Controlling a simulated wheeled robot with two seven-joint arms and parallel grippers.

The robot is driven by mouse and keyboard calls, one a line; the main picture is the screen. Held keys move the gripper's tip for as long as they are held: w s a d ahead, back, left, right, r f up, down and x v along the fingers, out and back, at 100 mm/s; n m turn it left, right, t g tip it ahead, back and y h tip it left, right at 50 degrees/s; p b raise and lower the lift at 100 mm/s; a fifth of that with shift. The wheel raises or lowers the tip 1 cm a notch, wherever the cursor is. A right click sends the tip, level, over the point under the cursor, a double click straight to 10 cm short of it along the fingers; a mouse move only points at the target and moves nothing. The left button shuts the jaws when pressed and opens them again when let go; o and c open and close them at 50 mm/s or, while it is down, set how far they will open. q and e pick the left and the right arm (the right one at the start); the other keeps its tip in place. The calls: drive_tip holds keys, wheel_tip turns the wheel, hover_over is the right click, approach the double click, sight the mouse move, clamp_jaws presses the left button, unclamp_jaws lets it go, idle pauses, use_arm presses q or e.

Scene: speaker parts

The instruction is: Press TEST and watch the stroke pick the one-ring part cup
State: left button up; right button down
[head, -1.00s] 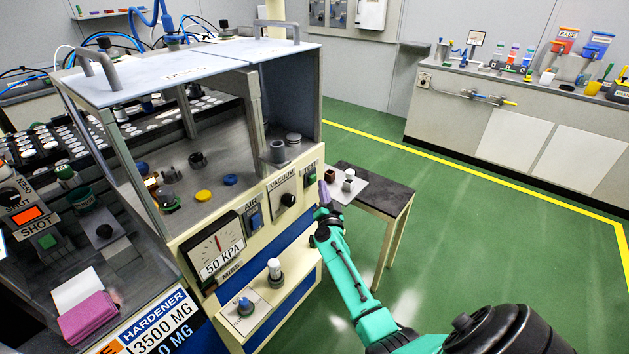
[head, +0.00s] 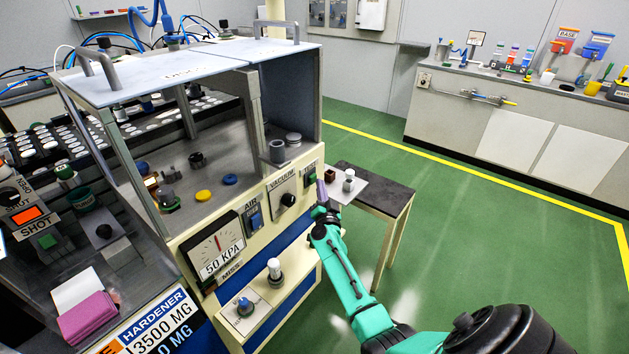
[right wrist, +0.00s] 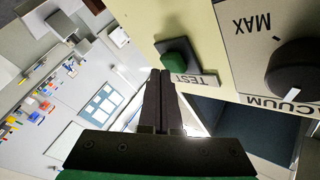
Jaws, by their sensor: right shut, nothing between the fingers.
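The green TEST button (right wrist: 177,60) sits on the cream panel in the right wrist view, with its TEST label (right wrist: 187,79) beside it. In the head view the TEST label plate (head: 310,181) is at the panel's right end. My right gripper (right wrist: 160,74) is shut and empty, its fingertips close to the button in the picture; I cannot tell whether they touch. In the head view it (head: 320,190) is just right of the panel. A grey cup (head: 277,151) stands inside the open-fronted cabinet; rings are too small to tell. My left gripper is out of view.
The panel also carries the VACUUM knob (head: 288,199), the blue AIR switch (head: 255,216) and a gauge (head: 217,249) marked 50 KPA. A low shelf (head: 264,315) holds two small items. A dark side table (head: 384,190) stands behind my right gripper. Open green floor lies to the right.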

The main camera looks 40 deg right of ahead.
drive_tip(key=shift+w+a, duration=0.15)
drive_tip(key=shift+w, duration=0.35)
idle(0.4)
drive_tip(key=shift+s+d+p, duration=0.25)
drive_tip(key=shift+s+p, duration=0.05)
drive_tip(key=shift+s, duration=0.6)
drive_tip(key=s, duration=0.1)
drive_tip(key=s+d+p, duration=0.1)
drive_tip(key=s, duration=0.1)
drive_tip(key=s+p, duration=0.1)
drive_tip(key=shift+s+d, duration=0.25)
drive_tip(key=shift+s, duration=0.15)
idle(0.6)
